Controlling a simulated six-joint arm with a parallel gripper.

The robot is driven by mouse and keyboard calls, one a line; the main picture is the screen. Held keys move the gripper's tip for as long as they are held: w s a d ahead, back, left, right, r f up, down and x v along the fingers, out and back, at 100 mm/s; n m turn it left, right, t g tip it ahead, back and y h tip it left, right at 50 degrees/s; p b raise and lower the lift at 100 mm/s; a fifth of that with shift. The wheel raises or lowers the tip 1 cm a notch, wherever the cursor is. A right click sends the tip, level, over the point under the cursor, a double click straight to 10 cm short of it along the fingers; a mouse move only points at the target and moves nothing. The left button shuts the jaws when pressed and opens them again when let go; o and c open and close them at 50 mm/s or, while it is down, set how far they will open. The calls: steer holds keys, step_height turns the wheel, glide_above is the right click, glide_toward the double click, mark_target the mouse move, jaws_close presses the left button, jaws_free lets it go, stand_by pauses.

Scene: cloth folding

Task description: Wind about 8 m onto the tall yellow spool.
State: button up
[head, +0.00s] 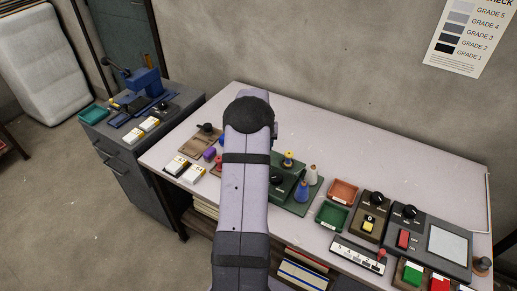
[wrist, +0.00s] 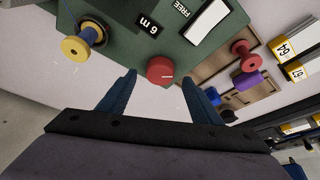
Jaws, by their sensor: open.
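A yellow spool (wrist: 75,48) with blue between its flanges sits at the upper left of the wrist view, on a dark round base on a green panel (wrist: 120,50). It also shows in the head view (head: 288,156), just right of my arm. A red round knob (wrist: 160,70) with a pale mark stands on the panel near a black label reading "6 m" (wrist: 149,23) and a white label reading "FREE" (wrist: 185,10). My gripper (wrist: 160,78) is open and empty, its blue fingers either side of the knob in the picture; contact cannot be told. My arm hides it in the head view.
A wooden tray (wrist: 215,60) holds red, purple and blue spools. An orange tray (head: 343,192), a green tray (head: 331,214) and dark control boxes (head: 435,240) lie farther right. The table's back is clear.

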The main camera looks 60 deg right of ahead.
steer(key=shift+b+v, duration=0.45)
steer(key=shift+v, duration=1.65)
